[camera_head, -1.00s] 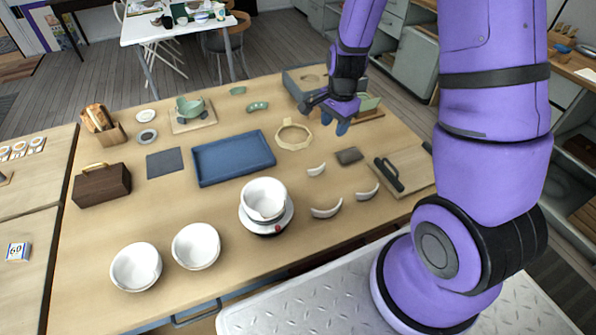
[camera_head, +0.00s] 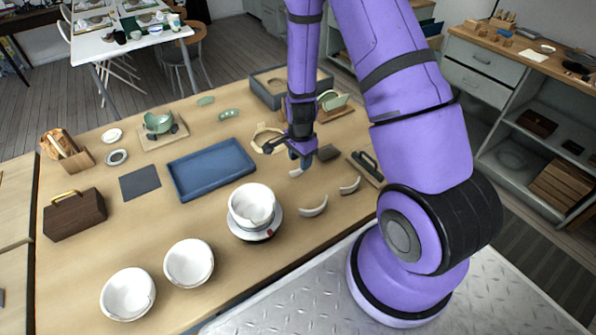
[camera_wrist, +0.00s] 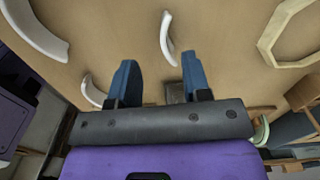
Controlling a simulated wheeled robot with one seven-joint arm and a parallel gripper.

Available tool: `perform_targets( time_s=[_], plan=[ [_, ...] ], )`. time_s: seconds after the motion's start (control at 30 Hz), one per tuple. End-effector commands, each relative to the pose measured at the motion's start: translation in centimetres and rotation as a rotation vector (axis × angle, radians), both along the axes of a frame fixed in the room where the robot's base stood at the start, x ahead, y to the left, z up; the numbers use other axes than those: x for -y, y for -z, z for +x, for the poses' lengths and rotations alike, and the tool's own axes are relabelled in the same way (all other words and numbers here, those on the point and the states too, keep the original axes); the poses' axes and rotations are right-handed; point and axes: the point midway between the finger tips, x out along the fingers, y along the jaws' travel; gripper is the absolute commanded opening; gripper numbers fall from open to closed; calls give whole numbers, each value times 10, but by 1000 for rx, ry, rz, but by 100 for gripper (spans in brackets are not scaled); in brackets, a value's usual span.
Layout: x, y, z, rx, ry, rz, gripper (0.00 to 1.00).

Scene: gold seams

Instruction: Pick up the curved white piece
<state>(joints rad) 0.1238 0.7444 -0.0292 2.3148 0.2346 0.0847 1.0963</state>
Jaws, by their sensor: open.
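Three curved white pieces lie on the wooden table. The nearest to my gripper (camera_head: 299,158) is a short piece (camera_head: 296,173), partly behind the fingers in the head view. A larger piece (camera_head: 314,207) lies in front of it, and another piece (camera_head: 350,186) lies to the right. In the wrist view the short piece (camera_wrist: 167,36) is ahead of the gap between my blue fingers (camera_wrist: 160,72). The large piece (camera_wrist: 35,32) is at upper left, and the third piece (camera_wrist: 92,92) is left of the fingers. My gripper is open, empty and above the table.
A pale octagonal frame (camera_head: 257,139) is just left of my gripper. A dark grey block (camera_head: 328,152) lies to its right. A blue tray (camera_head: 210,168) and a white bowl on a plate (camera_head: 252,207) stand further left. A board with a black tool (camera_head: 366,168) is at right.

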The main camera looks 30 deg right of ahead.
Motion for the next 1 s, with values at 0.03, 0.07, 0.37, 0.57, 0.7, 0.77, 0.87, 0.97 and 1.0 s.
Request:
perform_targets(
  time_s=[0.03,0.07,0.37,0.57,0.7,0.77,0.87,0.97,1.0],
  plan=[
    [0,2,0,-1,0,0,44],
    [0,4,0,-2,0,0,44],
    [-2,38,7,-2,-1,1,44],
    [-2,51,7,-1,-2,1,44],
    [-2,52,7,0,-2,0,44],
    [-2,52,7,0,-1,0,44],
    [-2,52,7,0,-1,0,33],
    [-2,52,7,0,-1,0,10],
    [-2,52,7,0,-1,0,0]
  ],
)
